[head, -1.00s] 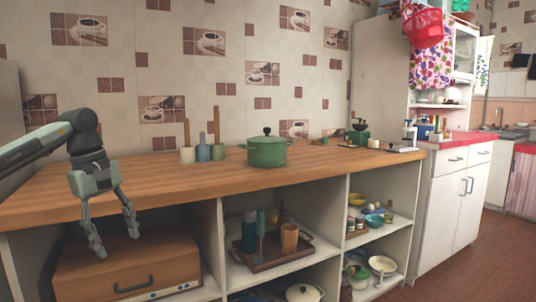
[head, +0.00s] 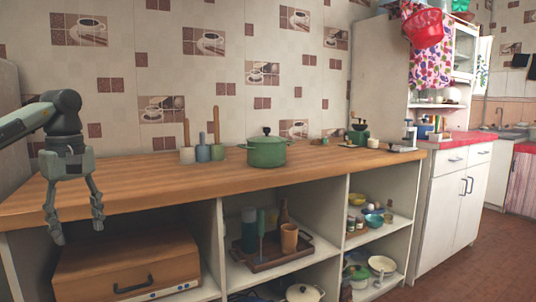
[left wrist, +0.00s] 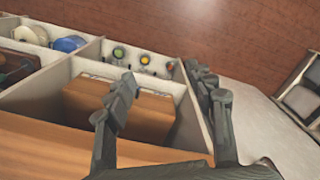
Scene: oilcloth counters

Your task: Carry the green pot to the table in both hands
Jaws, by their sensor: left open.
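The green pot (head: 266,150) with a dark knobbed lid stands on the wooden counter top (head: 140,186), near its back edge by the tiled wall. My left gripper (head: 76,230) is open and empty, pointing down in front of the counter's left end, well to the left of the pot. In the left wrist view my left gripper's fingers (left wrist: 165,85) are spread apart with nothing between them. The pot does not show in the left wrist view. My right gripper is not in view.
A small grinder (head: 358,134) and other small items are on the counter's right end. Shelves below hold a wooden box (head: 125,265), a tray (head: 275,256) and bowls. The counter's left half is clear.

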